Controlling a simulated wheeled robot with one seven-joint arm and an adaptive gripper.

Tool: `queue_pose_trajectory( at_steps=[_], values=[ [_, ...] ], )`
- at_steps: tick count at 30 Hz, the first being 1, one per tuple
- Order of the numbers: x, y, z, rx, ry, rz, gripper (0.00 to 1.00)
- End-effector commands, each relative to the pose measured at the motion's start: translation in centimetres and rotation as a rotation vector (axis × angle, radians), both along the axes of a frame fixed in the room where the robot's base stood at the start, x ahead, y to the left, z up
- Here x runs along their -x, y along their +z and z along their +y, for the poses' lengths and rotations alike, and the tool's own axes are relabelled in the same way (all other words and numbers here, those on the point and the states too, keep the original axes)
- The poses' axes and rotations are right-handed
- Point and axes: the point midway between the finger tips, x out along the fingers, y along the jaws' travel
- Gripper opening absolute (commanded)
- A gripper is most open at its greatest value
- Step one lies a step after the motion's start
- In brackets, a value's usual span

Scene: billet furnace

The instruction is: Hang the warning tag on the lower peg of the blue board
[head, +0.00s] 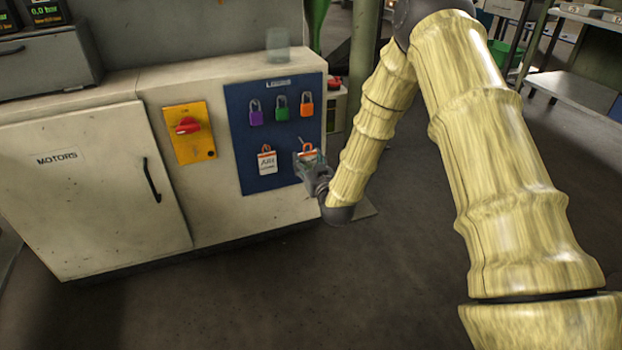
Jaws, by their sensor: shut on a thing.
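The blue board (235,130) is on the front of the cream cabinet. A white tag (267,163) with black marks and an orange top hangs at its lower left. My gripper (306,160) is at the board's lower right and is shut on a second tag, the warning tag (307,149). Only this tag's pale upper part and orange top show; my gripper hides the rest. The lower peg is not distinguishable, and I cannot tell whether the held tag touches the board.
Purple (256,113), green (281,107) and orange (306,104) padlocks hang in a row above the tags. A red rotary switch (187,126) on a yellow plate is to the left. A clear cup (277,46) stands on the cabinet top (210,55). The floor (250,290) in front is clear.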

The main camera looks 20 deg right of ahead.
Motion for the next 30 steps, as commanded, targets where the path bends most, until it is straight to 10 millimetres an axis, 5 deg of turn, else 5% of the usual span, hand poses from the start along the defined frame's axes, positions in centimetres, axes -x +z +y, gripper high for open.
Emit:
queue_pose_trajectory(
  at_steps=[7,30],
  values=[
    [-1.3,-2.7,-1.2,0.002,0.0,-0.001,0.36],
    [-3.7,-3.2,-1.5,0.002,0.002,0.0,0.36]
  ],
)
